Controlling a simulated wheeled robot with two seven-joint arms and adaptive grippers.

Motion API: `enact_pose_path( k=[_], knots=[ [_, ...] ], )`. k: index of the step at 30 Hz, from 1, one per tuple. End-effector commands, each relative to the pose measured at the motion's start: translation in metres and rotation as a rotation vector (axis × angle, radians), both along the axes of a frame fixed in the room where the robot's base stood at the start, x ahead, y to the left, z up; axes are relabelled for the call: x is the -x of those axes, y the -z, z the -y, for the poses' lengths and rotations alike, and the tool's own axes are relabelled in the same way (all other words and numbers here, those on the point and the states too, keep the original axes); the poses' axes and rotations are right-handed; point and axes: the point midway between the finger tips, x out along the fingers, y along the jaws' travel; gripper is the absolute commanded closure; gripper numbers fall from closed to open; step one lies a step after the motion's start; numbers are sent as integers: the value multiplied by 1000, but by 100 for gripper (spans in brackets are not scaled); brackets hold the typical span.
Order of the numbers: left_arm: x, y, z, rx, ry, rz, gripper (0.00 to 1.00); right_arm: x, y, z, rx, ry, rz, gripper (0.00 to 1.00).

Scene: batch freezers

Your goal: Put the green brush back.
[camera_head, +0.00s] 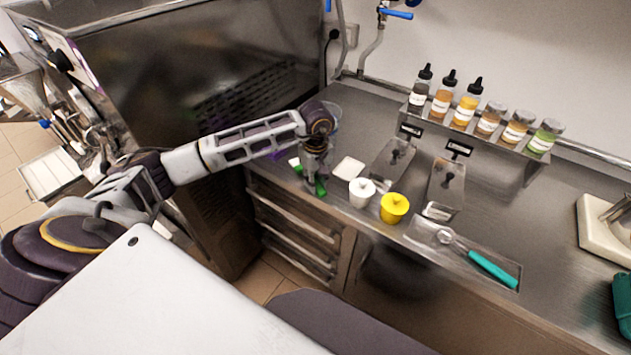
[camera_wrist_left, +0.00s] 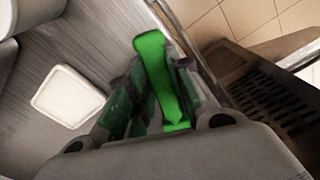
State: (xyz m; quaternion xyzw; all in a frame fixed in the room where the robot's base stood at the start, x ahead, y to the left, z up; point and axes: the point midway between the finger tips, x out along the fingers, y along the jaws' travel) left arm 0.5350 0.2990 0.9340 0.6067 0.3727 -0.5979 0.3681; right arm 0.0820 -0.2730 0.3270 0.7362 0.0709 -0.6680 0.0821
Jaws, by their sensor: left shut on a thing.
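The green brush (camera_head: 320,187) is at the left end of the steel counter, under my left gripper (camera_head: 313,168). In the left wrist view the green brush (camera_wrist_left: 158,75) lies between the fingers of my left gripper (camera_wrist_left: 152,105), which is shut on it. A green handle-like length points away from the gripper; the rest of the brush is hidden by the fingers. I cannot tell whether the brush touches the counter. A small white square dish (camera_head: 348,169) lies on the counter just right of the gripper and also shows in the left wrist view (camera_wrist_left: 68,96). My right gripper is not in view.
A white cup (camera_head: 361,192) and a yellow cup (camera_head: 394,207) stand near the counter's front edge. A tray (camera_head: 462,255) holds a teal-handled scoop (camera_head: 492,268). Several bottles and jars stand on a rear rack (camera_head: 500,143). A large steel machine (camera_head: 190,80) stands at the left.

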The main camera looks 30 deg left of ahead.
Motion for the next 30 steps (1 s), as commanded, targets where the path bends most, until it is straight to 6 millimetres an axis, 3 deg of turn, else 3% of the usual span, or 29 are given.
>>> enact_pose_path(
  k=[4, 5, 10, 25, 30],
  knots=[
    [0, 2, 0, 0, 0, 0, 100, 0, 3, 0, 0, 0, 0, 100],
    [0, 2, 0, 0, 0, 0, 78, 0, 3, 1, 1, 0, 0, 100],
    [0, 2, 0, 0, 0, 0, 58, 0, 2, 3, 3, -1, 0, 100],
    [0, -1, 0, 0, 0, 0, 58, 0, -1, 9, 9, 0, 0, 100],
    [-1, -14, 0, 0, 0, 2, 58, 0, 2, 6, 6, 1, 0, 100]
  ],
)
